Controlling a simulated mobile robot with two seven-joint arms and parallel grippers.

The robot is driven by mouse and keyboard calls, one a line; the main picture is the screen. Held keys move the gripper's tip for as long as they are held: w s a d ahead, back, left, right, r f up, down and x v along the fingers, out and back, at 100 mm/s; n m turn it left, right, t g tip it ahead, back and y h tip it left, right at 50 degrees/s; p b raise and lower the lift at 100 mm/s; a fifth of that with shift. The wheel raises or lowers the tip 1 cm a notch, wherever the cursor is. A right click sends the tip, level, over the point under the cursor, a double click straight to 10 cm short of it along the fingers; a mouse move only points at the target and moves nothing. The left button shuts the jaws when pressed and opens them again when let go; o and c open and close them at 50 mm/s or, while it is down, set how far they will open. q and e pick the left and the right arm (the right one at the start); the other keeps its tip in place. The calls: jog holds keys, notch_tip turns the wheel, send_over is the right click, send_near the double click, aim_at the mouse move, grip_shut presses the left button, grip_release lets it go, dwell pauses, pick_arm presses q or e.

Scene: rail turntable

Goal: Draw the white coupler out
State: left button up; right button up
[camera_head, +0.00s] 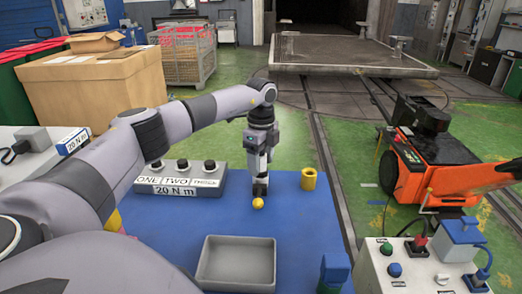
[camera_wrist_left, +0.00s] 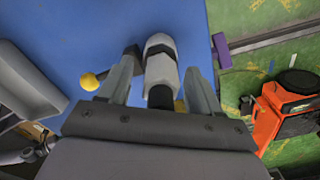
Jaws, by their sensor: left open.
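The white coupler (camera_wrist_left: 161,62), a pale cylinder with a dark band, shows in the left wrist view between the two fingers of my left gripper (camera_wrist_left: 158,72). The fingers are open, one on each side, with a gap on at least the left; I cannot tell if either touches. A yellow ball knob (camera_wrist_left: 90,81) on a dark part lies just left of the fingers. In the head view my left gripper (camera_head: 260,172) points down over the blue mat (camera_head: 305,225), above the yellow knob (camera_head: 258,203). The coupler is hard to make out there. My right gripper is not in view.
A grey box with three black knobs (camera_head: 182,179) stands left of the gripper, a yellow cup (camera_head: 308,179) right of it. A grey tray (camera_head: 236,263) lies in front. A control box (camera_head: 425,265) and an orange machine (camera_head: 430,165) stand at the right.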

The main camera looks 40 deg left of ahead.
pick_arm(q)
jog(key=shift+f, duration=0.15)
grip_shut()
jog(key=c, duration=1)
grip_release()
grip_shut()
jog(key=shift+r+p, duration=0.4)
jog(key=shift+r, duration=0.15)
jog(key=shift+r+p, duration=0.15)
jog(key=shift+p, duration=0.3)
